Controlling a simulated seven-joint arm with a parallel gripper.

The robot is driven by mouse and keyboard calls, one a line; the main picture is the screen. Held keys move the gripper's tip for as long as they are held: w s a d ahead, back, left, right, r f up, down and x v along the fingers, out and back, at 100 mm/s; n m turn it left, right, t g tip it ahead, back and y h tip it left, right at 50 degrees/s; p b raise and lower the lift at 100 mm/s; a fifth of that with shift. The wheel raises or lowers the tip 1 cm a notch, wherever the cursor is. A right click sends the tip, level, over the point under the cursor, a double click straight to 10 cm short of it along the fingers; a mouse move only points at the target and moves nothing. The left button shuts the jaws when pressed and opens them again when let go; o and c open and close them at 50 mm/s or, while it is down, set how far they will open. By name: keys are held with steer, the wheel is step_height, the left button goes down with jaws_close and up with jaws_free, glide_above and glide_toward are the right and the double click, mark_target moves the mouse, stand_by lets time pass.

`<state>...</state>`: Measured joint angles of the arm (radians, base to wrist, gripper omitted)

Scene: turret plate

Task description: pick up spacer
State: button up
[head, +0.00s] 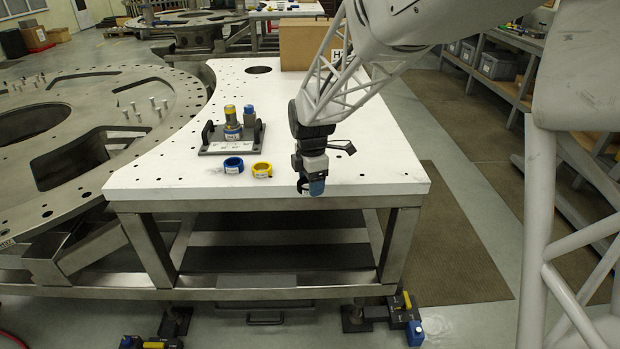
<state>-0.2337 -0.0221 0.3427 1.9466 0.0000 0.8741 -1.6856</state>
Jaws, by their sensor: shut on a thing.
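My gripper (306,186) is at the front right part of the white table, pointing down. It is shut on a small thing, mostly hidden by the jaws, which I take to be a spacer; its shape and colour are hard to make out. A blue patch shows at the jaws, but I cannot tell whether it belongs to the gripper or to the held thing. A blue ring (233,165) and a yellow ring (262,170), each with a white label, lie on the table to the left of my gripper, apart from it.
A dark fixture plate (216,149) with two handles stands behind the rings and bears blue, yellow and grey cylindrical parts. The white table (160,185) has bare room around the rings. A cardboard box (300,45) stands at its back. A large round metal plate (70,88) lies left.

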stand_by(0.7)
step_height(320, 180, up, 14)
steer(key=m, duration=0.1)
glide_above(233, 115)
steer(key=shift+w+a+r, duration=0.1)
steer(key=shift+w, duration=0.35)
steer(key=shift+w+a+r, duration=0.1)
steer(key=shift+w, duration=0.3)
steer(key=shift+f, duration=0.45)
steer(key=shift+f, duration=5.6)
